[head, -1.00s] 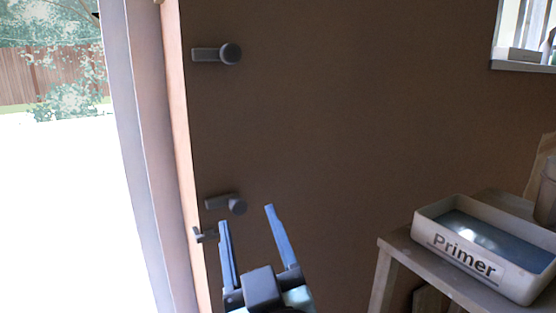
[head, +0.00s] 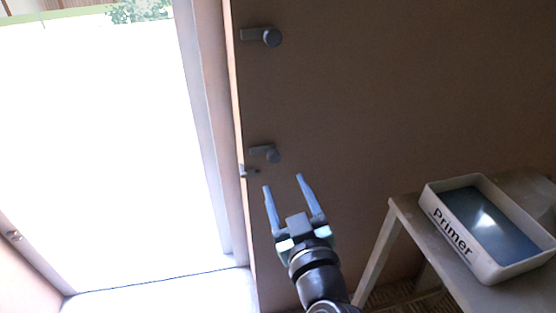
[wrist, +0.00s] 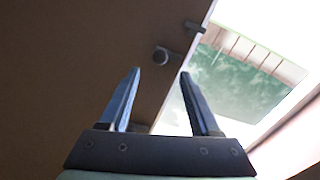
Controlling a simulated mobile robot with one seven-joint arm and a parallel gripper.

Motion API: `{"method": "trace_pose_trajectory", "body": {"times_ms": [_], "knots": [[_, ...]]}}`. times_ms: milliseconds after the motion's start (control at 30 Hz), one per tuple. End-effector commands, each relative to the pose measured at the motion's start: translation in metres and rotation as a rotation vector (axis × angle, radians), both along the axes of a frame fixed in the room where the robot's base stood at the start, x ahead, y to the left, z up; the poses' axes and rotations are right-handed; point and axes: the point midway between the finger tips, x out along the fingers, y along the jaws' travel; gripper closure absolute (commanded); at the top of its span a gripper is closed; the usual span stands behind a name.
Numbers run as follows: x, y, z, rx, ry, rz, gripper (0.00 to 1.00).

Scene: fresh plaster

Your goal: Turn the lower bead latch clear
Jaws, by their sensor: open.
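The lower bead latch (head: 265,154) is a small grey bar with a round knob at its right end. It sits on the brown panel (head: 350,90) near the panel's left edge, the bar pointing left at a slight tilt. My gripper (head: 282,182) is open and empty, its two blue fingers pointing up, just below and right of the latch in the head view. In the wrist view, the latch knob (wrist: 160,57) shows beyond the open fingers (wrist: 158,77). I see no contact. The upper latch (head: 262,36) is similar, its bar pointing left.
A small grey handle (head: 248,171) sits just below and left of the lower latch. A bright open doorway (head: 110,150) is at left. A bench (head: 400,210) at right holds a tray labelled Primer (head: 447,232). The panel between the latches is clear.

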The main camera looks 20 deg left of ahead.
Motion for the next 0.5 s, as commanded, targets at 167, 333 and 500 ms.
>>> {"method": "trace_pose_trajectory", "body": {"times_ms": [167,333,500], "knots": [[0.032,0.023,0.001,-0.001,-0.001,0.003,0.36],[0.054,0.037,0.001,-0.001,-0.001,0.003,0.36],[0.065,0.044,0.0,0.0,0.0,0.001,0.36]]}}
